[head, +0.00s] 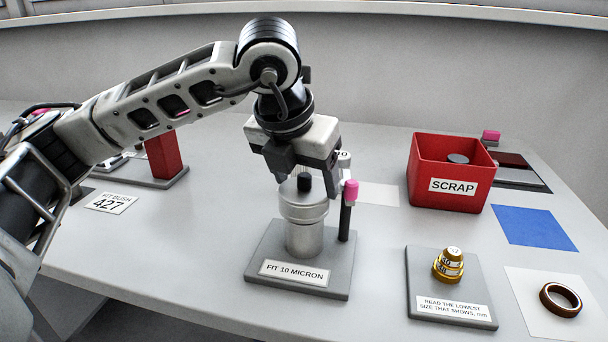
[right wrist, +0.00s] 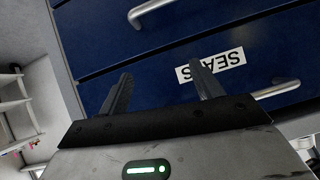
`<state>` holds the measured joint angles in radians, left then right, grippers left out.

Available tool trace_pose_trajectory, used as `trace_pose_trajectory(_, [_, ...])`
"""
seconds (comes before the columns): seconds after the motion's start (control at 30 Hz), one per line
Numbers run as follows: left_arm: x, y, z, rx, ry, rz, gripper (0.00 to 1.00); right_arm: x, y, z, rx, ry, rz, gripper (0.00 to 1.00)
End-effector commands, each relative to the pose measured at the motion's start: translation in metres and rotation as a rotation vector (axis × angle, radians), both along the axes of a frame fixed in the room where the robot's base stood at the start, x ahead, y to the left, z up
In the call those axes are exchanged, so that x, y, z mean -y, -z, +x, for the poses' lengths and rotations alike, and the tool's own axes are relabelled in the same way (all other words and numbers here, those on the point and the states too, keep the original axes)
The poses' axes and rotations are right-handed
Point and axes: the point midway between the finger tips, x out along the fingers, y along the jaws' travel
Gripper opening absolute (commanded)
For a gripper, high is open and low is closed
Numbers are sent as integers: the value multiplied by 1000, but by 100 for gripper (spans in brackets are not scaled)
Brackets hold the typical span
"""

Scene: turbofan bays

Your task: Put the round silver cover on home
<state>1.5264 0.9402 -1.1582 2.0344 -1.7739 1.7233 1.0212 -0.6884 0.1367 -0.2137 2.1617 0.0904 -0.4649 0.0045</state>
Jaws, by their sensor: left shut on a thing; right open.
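The round silver cover (head: 303,208) has a black knob (head: 304,182) on top. It is over the upright silver cylindrical housing (head: 304,240) on the grey base marked FIT 10 MICRON. The cover looks in line with the housing; I cannot tell whether it is fully seated. My left gripper (head: 305,180) points down from above, shut on the cover at its knob. My right gripper (right wrist: 163,88) is open and empty in the right wrist view, in front of blue drawers.
A dark post with a pink top (head: 349,195) stands close right of the housing. A red SCRAP bin (head: 470,200) holds a dark round piece. A gold stepped gauge (head: 449,267), a brown ring (head: 561,299) and a blue mat (head: 535,228) lie right. Blue drawers (right wrist: 110,55) have metal handles.

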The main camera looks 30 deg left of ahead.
Motion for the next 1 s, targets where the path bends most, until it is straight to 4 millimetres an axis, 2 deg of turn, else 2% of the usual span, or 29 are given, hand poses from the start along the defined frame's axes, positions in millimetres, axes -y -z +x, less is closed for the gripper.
trace_pose_trajectory(0.87, [0,16,0,1,0,0,39,0,19,-1,-2,0,0,66])
trace_pose_trajectory(0.9, [0,15,0,2,0,0,79,0,18,-1,-2,0,0,66])
trace_pose_trajectory(0.97, [0,15,0,1,0,0,94,0,18,-1,-3,0,-1,66])
trace_pose_trajectory(1.0, [0,15,0,1,0,0,94,0,18,-1,-3,0,-1,66])
